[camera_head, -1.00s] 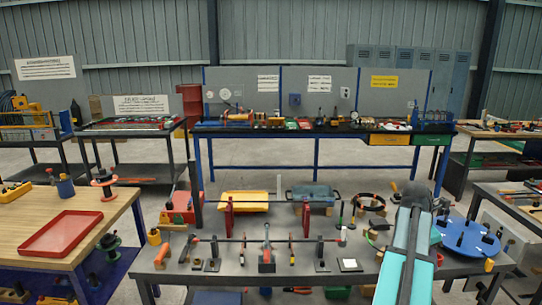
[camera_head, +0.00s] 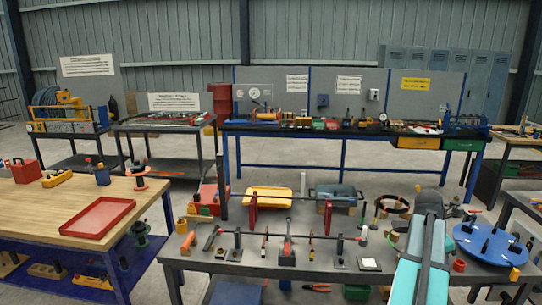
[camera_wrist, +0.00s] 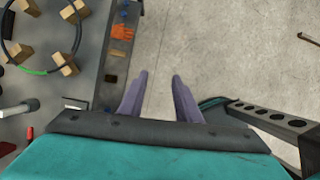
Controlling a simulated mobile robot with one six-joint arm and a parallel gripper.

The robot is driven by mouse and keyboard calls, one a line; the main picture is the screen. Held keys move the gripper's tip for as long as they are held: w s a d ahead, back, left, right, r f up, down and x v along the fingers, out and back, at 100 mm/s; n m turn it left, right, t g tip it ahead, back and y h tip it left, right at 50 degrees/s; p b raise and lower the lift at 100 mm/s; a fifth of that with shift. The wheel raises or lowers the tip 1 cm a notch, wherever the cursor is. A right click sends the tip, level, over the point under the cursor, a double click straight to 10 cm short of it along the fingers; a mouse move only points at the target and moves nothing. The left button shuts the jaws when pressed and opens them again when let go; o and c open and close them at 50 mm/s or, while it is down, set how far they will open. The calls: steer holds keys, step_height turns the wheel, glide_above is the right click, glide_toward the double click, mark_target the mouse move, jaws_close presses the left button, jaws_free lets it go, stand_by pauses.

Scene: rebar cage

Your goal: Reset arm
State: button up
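My gripper (camera_wrist: 156,95) shows in the wrist view as two purple-grey fingers with a clear gap between them. It is open, with nothing between the fingers, and bare concrete floor lies below the gap. In the head view my teal and black arm reaches over the right part of the grey workbench (camera_head: 190,265). The gripper itself cannot be made out there.
A blue round turntable (camera_head: 490,243) stands right of my arm. A wooden table with a red tray (camera_head: 97,217) stands left. Concrete floor separates the benches.

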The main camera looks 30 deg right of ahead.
steer(key=w+a+f+n+g+y, duration=0.1)
steer(key=w+a+f+n, duration=0.2)
steer(key=w+a+f, duration=0.55)
steer(key=w+a+f+n+y, duration=0.15)
steer(key=w+a+f, duration=0.45)
steer(key=a+f, duration=0.6)
steer(key=a+f+n+g, duration=0.1)
steer(key=a+f, duration=1.3)
steer(key=a, duration=0.4)
steer(key=s+a+f+m, duration=0.7)
steer(key=s+a+m, duration=0.2)
steer(key=a, duration=0.2)
steer(key=s+a+f+m+g+y, duration=0.1)
steer(key=s+a+f+m, duration=0.6)
steer(key=a, duration=0.4)
steer(key=shift+s+f+m+g, duration=0.35)
steer(key=shift+s+m, duration=0.5)
steer(key=shift+s, duration=0.45)
